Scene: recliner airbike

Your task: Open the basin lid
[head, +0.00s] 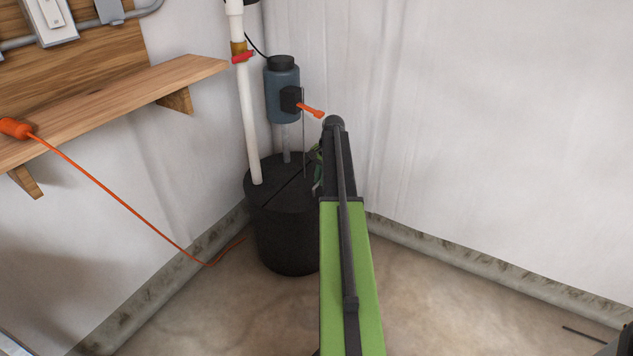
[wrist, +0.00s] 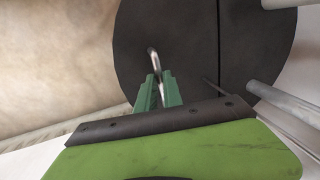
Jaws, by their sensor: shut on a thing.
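The black round basin (head: 284,240) stands in the corner, and its black lid (head: 268,190) lies across the top. A thin straight seam crosses the lid. In the wrist view the lid (wrist: 190,50) appears as a dark disc with the seam toward the right. A small metal handle (wrist: 153,60) stands on the larger lid section. My gripper (wrist: 159,82) has green fingers shut on this handle. In the head view my gripper (head: 317,170) is at the basin's right edge, mostly hidden behind my arm. I see no clear gap under the lid.
A white pipe (head: 246,110) and a grey pipe rise from the lid. A blue pump unit (head: 283,95) with an orange lever is above it. A wooden shelf (head: 120,105) is at left, with an orange cord (head: 120,200) hanging to the floor. Walls close in behind the basin.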

